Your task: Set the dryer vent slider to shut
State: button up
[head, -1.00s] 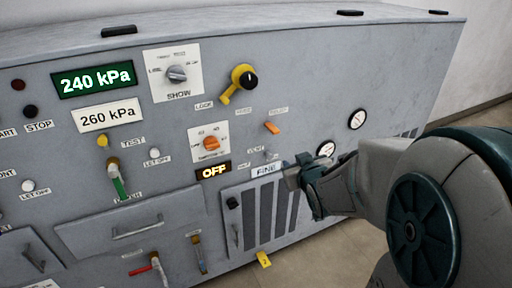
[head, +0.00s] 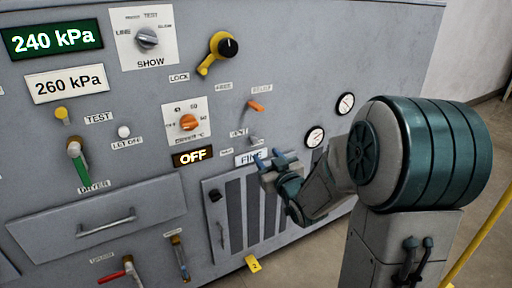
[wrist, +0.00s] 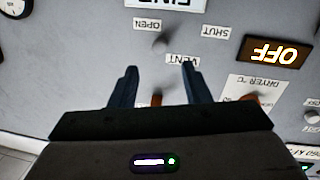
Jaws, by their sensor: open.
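The vent slider is a small grey knob (head: 253,140) on the panel, beside the VENT label (head: 239,132). In the wrist view, which is upside down, the slider knob (wrist: 160,44) sits between the OPEN label (wrist: 147,25) and the SHUT label (wrist: 210,32), nearer OPEN. My gripper (head: 272,160) is open and empty, just below and right of the slider in the head view. In the wrist view the gripper's fingers (wrist: 158,67) are spread apart, with the knob beyond the tips, roughly between them. I see no contact.
An orange lever (head: 256,106) sticks out above the slider; it shows between the fingers in the wrist view (wrist: 156,100). The dryer dial (head: 189,122) and OFF display (head: 193,156) are to the left. Gauges (head: 315,137) are to the right, a vent grille (head: 254,215) below.

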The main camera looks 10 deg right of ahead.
aim_at(255, 142)
jog(key=w, duration=0.3)
jog(key=w+a+b, duration=0.1)
jog(key=w, duration=0.4)
jog(key=shift+w+a, duration=0.4)
jog(key=shift+c, duration=0.3)
